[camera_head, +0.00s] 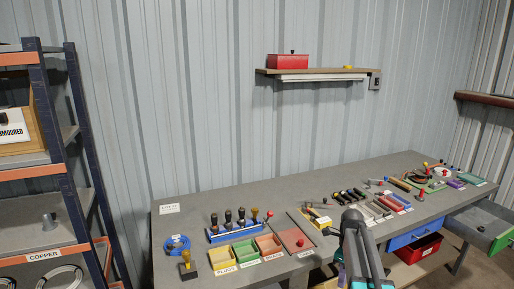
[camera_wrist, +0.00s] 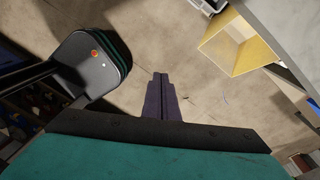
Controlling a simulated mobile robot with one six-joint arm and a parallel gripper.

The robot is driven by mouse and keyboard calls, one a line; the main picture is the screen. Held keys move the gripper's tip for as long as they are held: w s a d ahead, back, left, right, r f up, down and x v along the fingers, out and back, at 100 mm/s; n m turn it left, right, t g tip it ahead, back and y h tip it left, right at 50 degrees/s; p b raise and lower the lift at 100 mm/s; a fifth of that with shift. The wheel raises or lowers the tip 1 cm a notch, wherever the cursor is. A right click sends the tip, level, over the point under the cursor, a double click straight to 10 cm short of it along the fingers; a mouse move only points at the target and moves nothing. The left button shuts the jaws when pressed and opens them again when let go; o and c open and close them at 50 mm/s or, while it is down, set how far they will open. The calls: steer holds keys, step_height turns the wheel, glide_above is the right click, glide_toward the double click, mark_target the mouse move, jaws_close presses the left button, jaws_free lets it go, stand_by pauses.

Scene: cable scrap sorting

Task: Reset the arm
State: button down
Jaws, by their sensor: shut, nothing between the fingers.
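My gripper (camera_wrist: 160,78) shows in the wrist view with its two dark purple fingers together and nothing between them. It points down over the bare floor (camera_wrist: 180,65) and touches nothing that I can see. In the head view my arm (camera_head: 357,245) stands bent at the bottom, in front of the workbench (camera_head: 185,228). The gripper end is hidden in that view.
The bench holds yellow, green and orange trays (camera_head: 246,251), a blue rack (camera_head: 238,233) and many small tools. An open grey drawer (camera_head: 482,228) juts out at right. Shelving (camera_head: 72,150) stands at left. A yellow box (camera_wrist: 232,42) shows in the wrist view.

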steer(key=s+a+f+n+g+b, duration=0.1)
steer(key=s+a+f, duration=0.2)
steer(key=s+f, duration=0.45)
steer(key=s+a+f+n+g+b, duration=0.25)
steer(key=s+f, duration=0.25)
steer(key=f, duration=0.5)
steer(key=s+a+f+n+b, duration=0.1)
steer(key=s+a+f, duration=0.4)
steer(key=f, duration=0.4)
steer(key=s+a+f+n+b, duration=0.1)
steer(key=s+f+n, duration=0.3)
steer(key=s+n, duration=0.3)
steer(key=s+a+f+n, duration=0.1)
steer(key=s+f+n, duration=0.4)
steer(key=s+n, duration=0.2)
steer(key=s+a+f+n+g+b, duration=0.1)
steer(key=s+f+n, duration=0.4)
steer(key=s+n, duration=0.2)
steer(key=shift+s+n+b, duration=0.3)
steer(key=shift+s+n, duration=0.05)
steer(key=shift+s, duration=0.55)
steer(key=shift+a, duration=0.1)
steer(key=shift+a+r, duration=0.1)
steer(key=shift+a, duration=0.05)
